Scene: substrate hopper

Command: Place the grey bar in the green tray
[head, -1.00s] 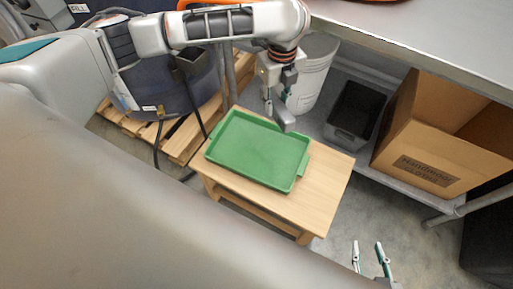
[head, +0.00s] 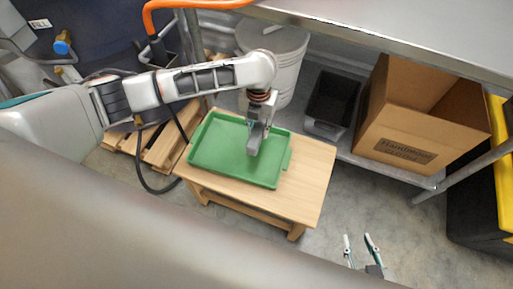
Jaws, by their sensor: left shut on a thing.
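The green tray (head: 215,157) lies on a small wooden table (head: 309,170) in the middle of the head view. My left gripper (head: 260,124) is shut on the grey bar (head: 254,140) and points down over the right part of the tray. The bar hangs from the jaws above or within the tray; whether it touches the tray floor I cannot tell. My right gripper (head: 360,248) is at the lower edge of the view, open and empty, over the floor and away from the table.
A white bucket (head: 285,62), a black bin (head: 331,101) and an open cardboard box (head: 408,135) stand on the shelf under the metal bench (head: 400,30). A wooden pallet (head: 165,150) lies at left. Grey floor is free at lower right.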

